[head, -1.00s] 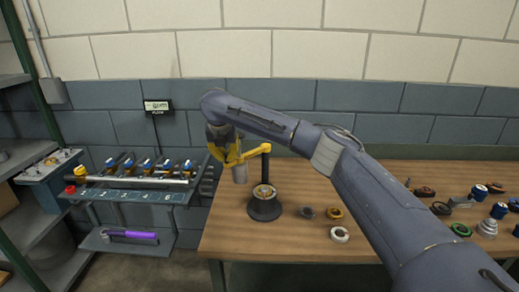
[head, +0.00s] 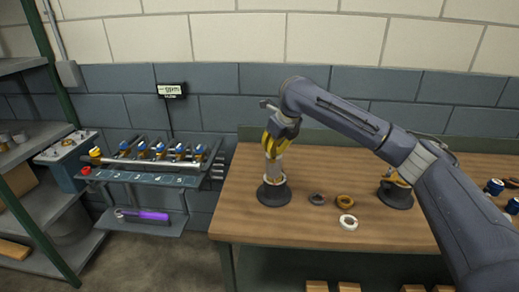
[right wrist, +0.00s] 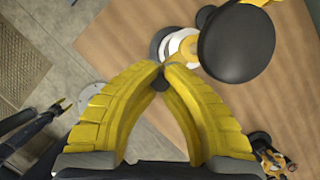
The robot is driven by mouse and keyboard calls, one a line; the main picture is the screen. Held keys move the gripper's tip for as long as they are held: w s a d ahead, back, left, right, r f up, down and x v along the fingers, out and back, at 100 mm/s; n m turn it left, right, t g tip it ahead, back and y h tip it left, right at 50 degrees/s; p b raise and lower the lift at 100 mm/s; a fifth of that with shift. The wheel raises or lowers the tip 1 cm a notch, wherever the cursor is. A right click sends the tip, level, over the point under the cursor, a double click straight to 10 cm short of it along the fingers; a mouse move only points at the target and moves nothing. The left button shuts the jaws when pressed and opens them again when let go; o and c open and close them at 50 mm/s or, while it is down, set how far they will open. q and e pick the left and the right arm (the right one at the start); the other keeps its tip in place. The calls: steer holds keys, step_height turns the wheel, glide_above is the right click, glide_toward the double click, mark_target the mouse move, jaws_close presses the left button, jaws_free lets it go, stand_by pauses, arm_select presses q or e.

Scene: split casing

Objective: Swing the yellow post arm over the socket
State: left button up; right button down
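My right gripper (head: 276,146) hangs over the black socket base (head: 273,195) at the table's left. A grey cylinder (head: 273,169), at the yellow arm's end a second ago, hangs under the fingers above the socket. My fingers and wrist hide most of the yellow post arm. In the right wrist view my yellow fingers (right wrist: 162,70) have their tips together, with a small dark piece between them; they seem closed on the arm's end. A black disc (right wrist: 235,45), probably the post's cap, is close at right. My left gripper is outside the head view.
A grey ring (head: 317,198), a brown ring (head: 345,202) and a white ring (head: 347,223) lie right of the socket. A second black base (head: 396,197) stands partly behind my right arm. A valve rack (head: 140,178) is left of the table. The front left tabletop is clear.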

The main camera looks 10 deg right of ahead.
steer(key=shift+d+r, duration=0.15)
steer(key=shift+d, duration=0.5)
steer(key=shift+n, duration=0.3)
steer(key=c, duration=1.3)
jaws_free()
steer(key=shift+s, duration=0.1)
steer(key=v, duration=1.1)
steer(key=shift+s+d+r, duration=0.15)
steer(key=shift+s+r, duration=0.1)
steer(key=shift+r, duration=0.1)
